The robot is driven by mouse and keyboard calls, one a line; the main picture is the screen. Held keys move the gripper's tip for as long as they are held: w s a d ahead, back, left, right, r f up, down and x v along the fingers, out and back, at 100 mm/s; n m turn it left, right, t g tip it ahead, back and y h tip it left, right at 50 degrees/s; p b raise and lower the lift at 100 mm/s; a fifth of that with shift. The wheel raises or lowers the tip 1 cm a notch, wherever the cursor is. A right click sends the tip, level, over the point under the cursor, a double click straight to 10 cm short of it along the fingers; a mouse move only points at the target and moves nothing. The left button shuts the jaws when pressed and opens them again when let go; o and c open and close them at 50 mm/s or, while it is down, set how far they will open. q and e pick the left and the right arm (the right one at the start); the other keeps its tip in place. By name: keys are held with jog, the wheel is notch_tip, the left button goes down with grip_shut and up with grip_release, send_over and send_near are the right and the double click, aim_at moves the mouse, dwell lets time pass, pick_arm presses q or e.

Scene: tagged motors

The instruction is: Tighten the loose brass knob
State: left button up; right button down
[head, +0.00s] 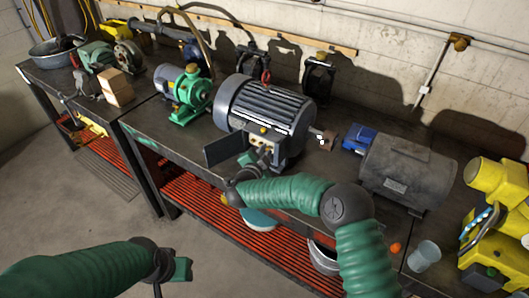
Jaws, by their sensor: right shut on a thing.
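A large grey finned motor (268,104) stands on the dark workbench, with a red lifting eye on top. Its terminal box (284,150) faces me, with an open dark cover (222,147) on the left and small brass knobs (264,143) on its front. My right gripper (250,158) is at the left part of this box, shut on what seems to be a brass knob; the jaws and wrist hide most of it. My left gripper (183,269) hangs over the floor at the lower left, away from the bench; its jaw opening is unclear.
A green pump (190,94) stands left of the motor. A grey cylindrical motor (408,172) with a blue end, a clear cup (424,256) and a yellow machine (495,215) are at the right. A wooden block (116,87) is at the left. Floor at lower left is free.

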jog(key=shift+d+f+m+t+y+b, duration=0.2)
jog(key=shift+m+t+b, duration=0.8)
jog(key=shift+b, duration=2.05)
jog(key=shift+a+f+m+t+y+b, duration=0.1)
jog(key=shift+f+m+t+y+b, duration=0.15)
jog(key=shift+m+b, duration=2.1)
jog(key=shift+s+n+b, duration=0.1)
jog(key=shift+n+b, duration=0.55)
jog(key=c, duration=1.7)
grip_release()
jog(key=shift+d+r, duration=0.1)
jog(key=v, duration=1.6)
jog(key=shift+s+b, duration=0.4)
jog(key=shift+b, duration=0.05)
